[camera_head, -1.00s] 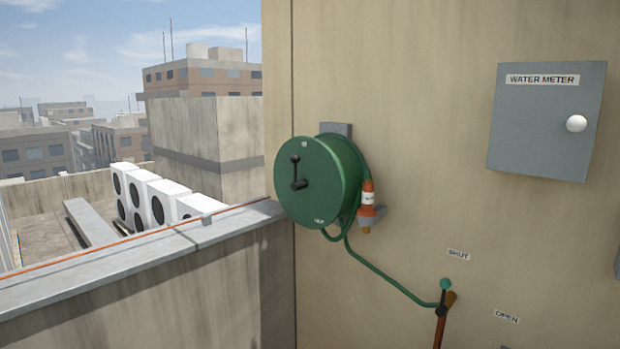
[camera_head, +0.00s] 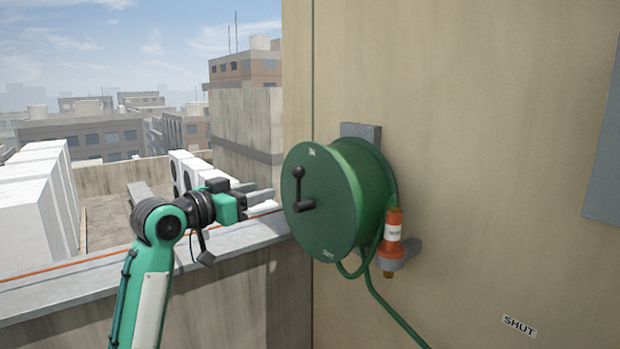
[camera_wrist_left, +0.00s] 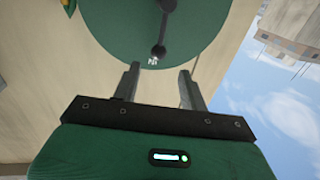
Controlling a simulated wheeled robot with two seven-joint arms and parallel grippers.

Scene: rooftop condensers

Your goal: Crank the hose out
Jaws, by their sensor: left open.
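The green hose reel (camera_head: 335,225) is mounted on the beige wall. Its black crank (camera_head: 300,188) sits on the reel's front face with the knob pointing up. The crank also shows in the left wrist view (camera_wrist_left: 162,28), near the top of the picture. The green hose (camera_head: 388,310) runs down from the reel. An orange nozzle with a white band (camera_head: 392,240) sits in a grey holder beside the reel. My left gripper (camera_head: 268,193) is open and empty, to the left of the reel and apart from the crank. My right gripper is not in view.
A parapet (camera_head: 180,268) with an orange line along its top runs below my left arm. White condenser units (camera_head: 40,200) stand beyond it. A "SHUT" label (camera_head: 519,326) is on the wall at lower right. A grey box edge (camera_head: 605,160) shows at far right.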

